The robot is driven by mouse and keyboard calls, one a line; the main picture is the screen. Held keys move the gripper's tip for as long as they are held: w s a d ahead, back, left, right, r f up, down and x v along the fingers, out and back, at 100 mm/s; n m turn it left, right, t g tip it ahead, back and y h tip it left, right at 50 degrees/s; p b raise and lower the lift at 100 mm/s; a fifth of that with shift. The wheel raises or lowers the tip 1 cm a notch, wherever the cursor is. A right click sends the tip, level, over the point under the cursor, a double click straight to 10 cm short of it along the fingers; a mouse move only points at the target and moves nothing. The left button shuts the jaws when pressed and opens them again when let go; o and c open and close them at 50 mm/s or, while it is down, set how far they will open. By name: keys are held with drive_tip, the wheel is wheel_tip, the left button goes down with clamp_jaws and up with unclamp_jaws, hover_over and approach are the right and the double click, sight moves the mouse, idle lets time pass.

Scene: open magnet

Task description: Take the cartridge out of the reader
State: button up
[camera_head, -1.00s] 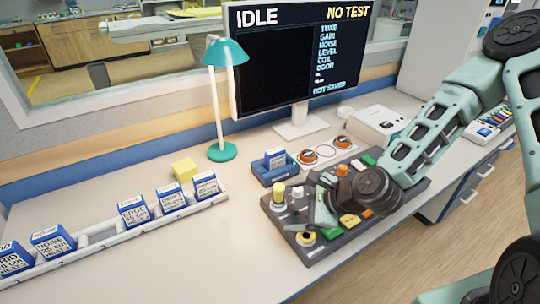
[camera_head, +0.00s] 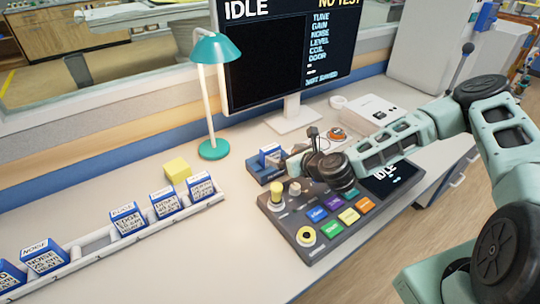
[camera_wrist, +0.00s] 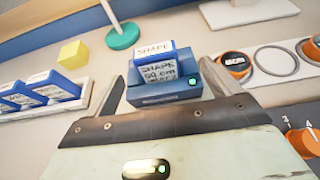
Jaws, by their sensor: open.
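The cartridge (camera_wrist: 156,70), white-labelled "SHAPE" with a blue top edge, stands upright in the reader (camera_wrist: 150,93), a blue box with a lit green light. In the head view the cartridge (camera_head: 268,153) is partly hidden and the reader (camera_head: 261,171) sits behind the control panel. My gripper (camera_wrist: 163,74) is open and empty. In the wrist view its two fingers reach toward the cartridge, one to each side; I cannot tell whether they touch the reader. In the head view my gripper (camera_head: 287,164) is just right of the reader.
A rack (camera_head: 99,239) with several similar cartridges lies at the left. A yellow block (camera_head: 177,169) and teal lamp (camera_head: 214,149) stand behind it. The button panel (camera_head: 299,244) is in front of the reader. The monitor (camera_head: 265,70) stands behind.

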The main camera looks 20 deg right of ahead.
sight(272, 149)
drive_tip(key=shift+x, duration=1.2)
drive_tip(key=x, duration=0.1)
drive_tip(key=p+x, duration=0.2)
drive_tip(key=x, duration=0.1)
drive_tip(key=shift+a+r, duration=0.3)
drive_tip(key=shift+a, duration=0.15)
drive_tip(key=shift+w+a+f, duration=0.1)
drive_tip(key=shift+w+f, duration=0.2)
drive_tip(key=shift+w, duration=0.15)
drive_tip(key=c, duration=1.1)
